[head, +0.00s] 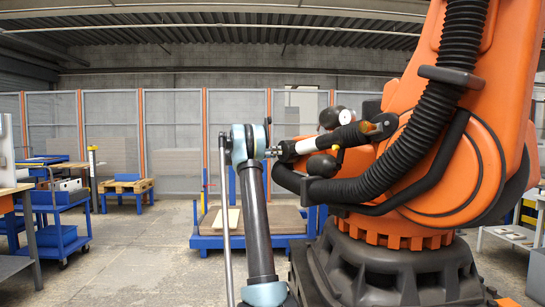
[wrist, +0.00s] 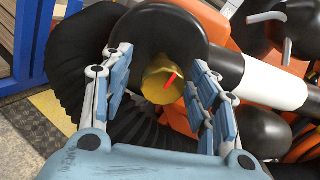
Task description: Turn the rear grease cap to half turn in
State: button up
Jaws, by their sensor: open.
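In the wrist view a yellow grease cap (wrist: 160,86) sits in front of a round black housing. A red mark on it points up and to the right. My gripper (wrist: 161,66) is open, with its blue-grey fingers to the left and right of the cap. A gap shows on each side, and I see no clear contact. In the head view my gripper (head: 275,152) is small, at the left of the large orange robot's (head: 480,130) dark and white parts. I cannot make out the cap between its fingers there.
A white-banded black cylinder (wrist: 275,83) and dark round parts lie close to the right of my gripper. A thick black ribbed hose (head: 355,175) curves down the orange robot. A blue platform cart (head: 215,242) stands behind my arm. Open floor lies to the left.

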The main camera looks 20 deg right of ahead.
jog(key=c, duration=1.1)
jog(key=shift+a, duration=0.1)
